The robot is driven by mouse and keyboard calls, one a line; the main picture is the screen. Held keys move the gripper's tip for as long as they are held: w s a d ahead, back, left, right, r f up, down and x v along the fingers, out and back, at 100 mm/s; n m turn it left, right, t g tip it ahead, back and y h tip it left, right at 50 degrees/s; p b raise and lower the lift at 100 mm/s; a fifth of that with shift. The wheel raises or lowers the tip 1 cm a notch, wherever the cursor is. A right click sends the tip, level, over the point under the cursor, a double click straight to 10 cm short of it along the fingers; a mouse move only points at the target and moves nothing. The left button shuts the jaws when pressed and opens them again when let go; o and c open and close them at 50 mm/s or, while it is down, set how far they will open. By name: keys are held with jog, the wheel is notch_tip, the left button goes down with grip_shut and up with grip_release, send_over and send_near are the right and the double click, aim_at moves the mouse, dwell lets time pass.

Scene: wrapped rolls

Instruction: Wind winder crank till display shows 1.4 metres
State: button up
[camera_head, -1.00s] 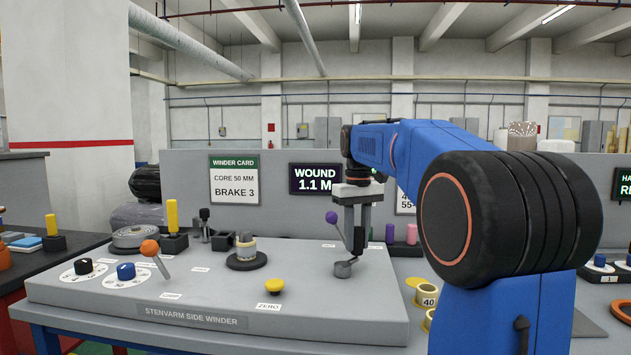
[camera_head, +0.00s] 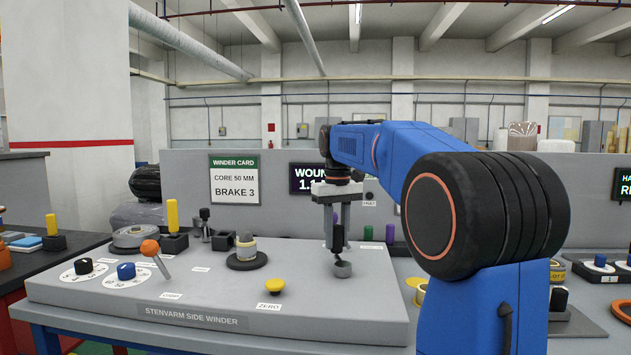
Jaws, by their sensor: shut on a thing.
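My gripper (camera_head: 338,244) points down over the right part of the grey winder (camera_head: 200,290). It is shut on the winder crank, just above the crank's round grey hub (camera_head: 343,270). The fingers hide most of the crank arm and handle; a bit of purple (camera_head: 337,214) shows behind them. The display (camera_head: 303,179) on the back panel is partly covered by my arm. Its visible text reads "WOUN" and what looks like "1.1", with the end hidden.
An orange-knobbed lever (camera_head: 150,248), a yellow button (camera_head: 275,286) by the ZERO label and a spindle with a roll (camera_head: 246,252) stand left of my gripper. The winder card (camera_head: 234,180) reads core 50 mm, brake 3. Small coloured rolls (camera_head: 390,233) stand behind on the right.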

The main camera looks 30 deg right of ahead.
jog(key=shift+a, duration=0.8)
jog(key=shift+s+a, duration=0.15)
jog(key=shift+a, duration=1.15)
jog(key=shift+s+a, duration=0.35)
jog(key=shift+a, duration=0.2)
jog(key=shift+s+a, duration=0.3)
jog(key=shift+a, duration=0.2)
jog(key=shift+s+a, duration=0.7)
jog(key=shift+s, duration=0.25)
jog(key=shift+s+a, duration=0.2)
jog(key=shift+s, duration=0.45)
jog(key=shift+s+a, duration=0.15)
jog(key=shift+s, duration=0.45)
jog(key=shift+s+d, duration=0.1)
jog(key=shift+s, duration=0.5)
jog(key=shift+s+d, duration=0.15)
jog(key=shift+s, duration=0.55)
jog(key=shift+s+d, duration=0.35)
jog(key=shift+s, duration=0.2)
jog(key=shift+s+d, duration=0.3)
jog(key=shift+s, duration=0.2)
jog(key=o, duration=1.7)
